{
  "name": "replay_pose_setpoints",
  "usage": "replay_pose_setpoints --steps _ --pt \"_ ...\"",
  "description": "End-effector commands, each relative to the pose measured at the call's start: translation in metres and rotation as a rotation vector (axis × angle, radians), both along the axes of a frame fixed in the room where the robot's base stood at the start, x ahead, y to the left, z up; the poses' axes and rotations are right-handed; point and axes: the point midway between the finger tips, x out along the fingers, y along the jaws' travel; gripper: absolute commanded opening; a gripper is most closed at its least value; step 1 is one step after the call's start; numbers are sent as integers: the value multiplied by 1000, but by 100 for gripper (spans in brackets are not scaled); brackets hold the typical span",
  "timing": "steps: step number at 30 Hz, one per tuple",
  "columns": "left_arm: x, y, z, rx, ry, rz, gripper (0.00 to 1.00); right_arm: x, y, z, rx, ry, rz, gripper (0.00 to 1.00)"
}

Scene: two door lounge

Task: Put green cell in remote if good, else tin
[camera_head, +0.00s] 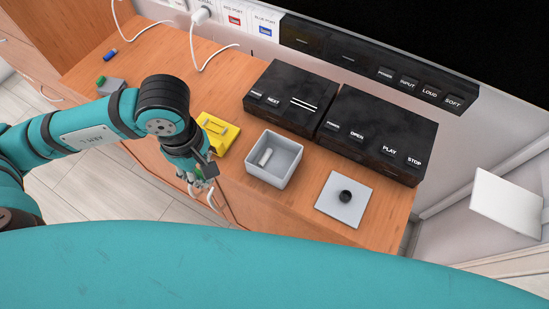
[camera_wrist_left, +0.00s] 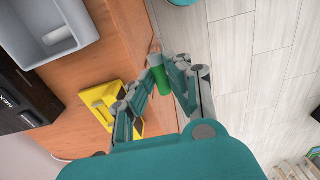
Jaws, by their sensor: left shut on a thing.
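My left gripper (camera_head: 197,190) is shut on the green cell (camera_wrist_left: 160,77), which has a grey end and sits between the fingertips. In the head view only a bit of the green cell (camera_head: 198,174) shows, the fingers hiding the rest. The gripper is at the front edge of the wooden counter, beside a yellow device (camera_head: 222,123) with a slot-like top; this device also shows in the wrist view (camera_wrist_left: 105,97). An open grey tin (camera_head: 284,172) stands to the right with a pale cylinder (camera_head: 265,157) inside. I cannot make out which thing is the remote. My right gripper is not in view.
Two black boxes (camera_head: 290,95) (camera_head: 375,135) with labelled buttons stand behind the tin. A light plate with a black knob (camera_head: 346,196) lies at right.

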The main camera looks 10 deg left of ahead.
Motion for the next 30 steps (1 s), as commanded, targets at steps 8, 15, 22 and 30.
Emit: replay_pose_setpoints --steps 8,15,22,30 --pt "0 0 0 0 0 0 0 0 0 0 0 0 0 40" --pt "7 0 8 1 -3 -89 0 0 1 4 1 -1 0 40" --pt "28 -2 34 4 -4 -444 0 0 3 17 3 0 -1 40" --pt "54 -4 68 4 -1 -911 0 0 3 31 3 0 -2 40"
